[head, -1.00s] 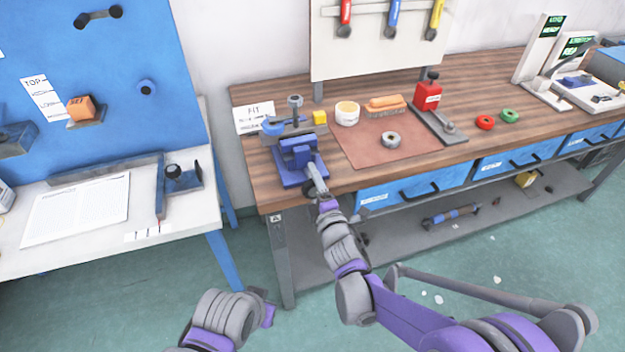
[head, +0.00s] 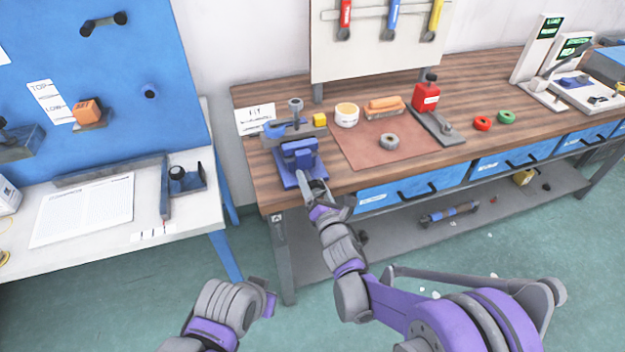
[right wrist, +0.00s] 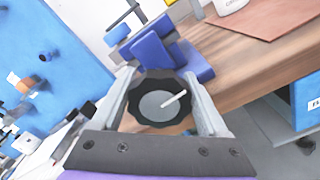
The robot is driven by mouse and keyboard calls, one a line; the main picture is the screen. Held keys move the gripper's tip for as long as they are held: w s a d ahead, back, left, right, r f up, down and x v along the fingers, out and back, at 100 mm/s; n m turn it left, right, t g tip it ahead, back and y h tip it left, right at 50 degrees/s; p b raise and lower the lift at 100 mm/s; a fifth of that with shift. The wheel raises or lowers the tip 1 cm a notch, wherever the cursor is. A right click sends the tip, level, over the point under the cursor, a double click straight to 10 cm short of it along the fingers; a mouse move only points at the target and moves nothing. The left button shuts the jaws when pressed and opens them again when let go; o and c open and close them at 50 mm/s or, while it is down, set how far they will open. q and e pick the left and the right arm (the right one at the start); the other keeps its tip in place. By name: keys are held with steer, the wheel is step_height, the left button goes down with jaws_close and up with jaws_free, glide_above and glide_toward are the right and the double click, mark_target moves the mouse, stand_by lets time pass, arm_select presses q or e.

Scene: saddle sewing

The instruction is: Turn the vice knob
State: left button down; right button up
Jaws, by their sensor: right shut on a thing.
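The blue vice (head: 300,160) stands at the left front corner of the wooden bench. It also shows in the right wrist view (right wrist: 155,50). Its knob (right wrist: 158,100) is a dark, scalloped disc with a grey face and a pale mark pointing up and to the right. My right gripper (right wrist: 165,95) has one finger on each side of the knob and is shut on it. In the head view the right gripper (head: 308,188) is at the vice's front and hides the knob. My left arm shows at the lower left; its fingers cannot be made out.
The wooden bench (head: 465,90) holds a brown mat (head: 365,150) with a grey ring (head: 389,142), a white tub (head: 347,114), a brush (head: 384,107) and a red block (head: 426,97). A white table (head: 85,215) with a blue panel is at left.

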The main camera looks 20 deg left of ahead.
steer(key=shift+n+p, duration=0.65)
steer(key=shift+n, duration=1.65)
steer(key=o, duration=1.3)
steer(key=shift+c, duration=0.2)
steer(key=shift+s, duration=0.1)
steer(key=b+v, duration=0.1)
steer(key=v, duration=0.9)
steer(key=shift+s+d+b, duration=0.2)
steer(key=shift+s+b, duration=0.1)
steer(key=shift+d+r, duration=0.1)
